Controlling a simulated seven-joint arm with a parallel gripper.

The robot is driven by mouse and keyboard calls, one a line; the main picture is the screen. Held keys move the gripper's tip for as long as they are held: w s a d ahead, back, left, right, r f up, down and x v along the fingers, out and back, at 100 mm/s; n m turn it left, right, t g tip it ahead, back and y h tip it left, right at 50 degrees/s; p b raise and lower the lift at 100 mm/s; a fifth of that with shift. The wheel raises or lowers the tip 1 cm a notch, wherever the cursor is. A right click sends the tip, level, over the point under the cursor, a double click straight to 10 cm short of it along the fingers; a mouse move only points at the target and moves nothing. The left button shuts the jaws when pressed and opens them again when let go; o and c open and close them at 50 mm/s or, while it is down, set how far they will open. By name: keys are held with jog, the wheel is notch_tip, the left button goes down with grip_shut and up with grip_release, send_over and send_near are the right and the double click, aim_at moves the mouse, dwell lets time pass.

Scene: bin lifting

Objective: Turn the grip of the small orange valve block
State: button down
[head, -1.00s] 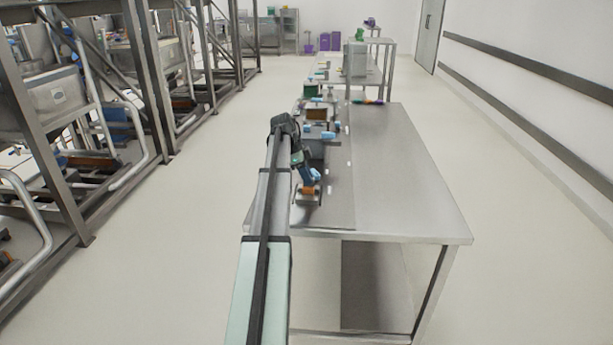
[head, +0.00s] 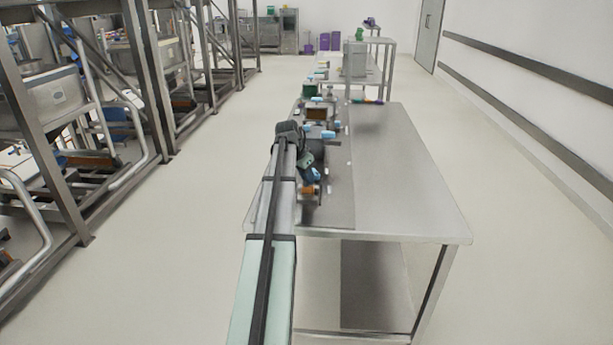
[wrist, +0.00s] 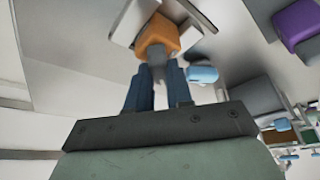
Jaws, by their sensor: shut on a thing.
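The small orange valve block (wrist: 158,38) shows at the top of the wrist view, on a pale metal plate. Its short grey grip (wrist: 155,58) points towards my gripper. My gripper (wrist: 157,72) has its two dark blue fingers closed around the end of this grip, which they partly hide. In the head view the orange block (head: 309,190) sits near the front left of the steel table, just below my wrist. The grip and fingertips are too small to make out there.
A light blue handle (wrist: 203,75) is close beside the fingers on the right. A purple block (wrist: 297,22) is farther right. Several other fixtures stand along the table's left side. The steel table's (head: 400,190) right side is bare.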

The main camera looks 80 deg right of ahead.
jog(key=n, duration=0.2)
jog(key=n+t+h, duration=0.1)
jog(key=n, duration=0.1)
jog(key=shift+s+n+t, duration=0.15)
jog(key=shift+n+t, duration=0.85)
jog(key=shift+n, duration=1.1)
jog(key=c, duration=1)
grip_release()
jog(key=v, duration=1.3)
jog(key=shift+a+r, duration=0.25)
jog(key=shift+r, duration=0.05)
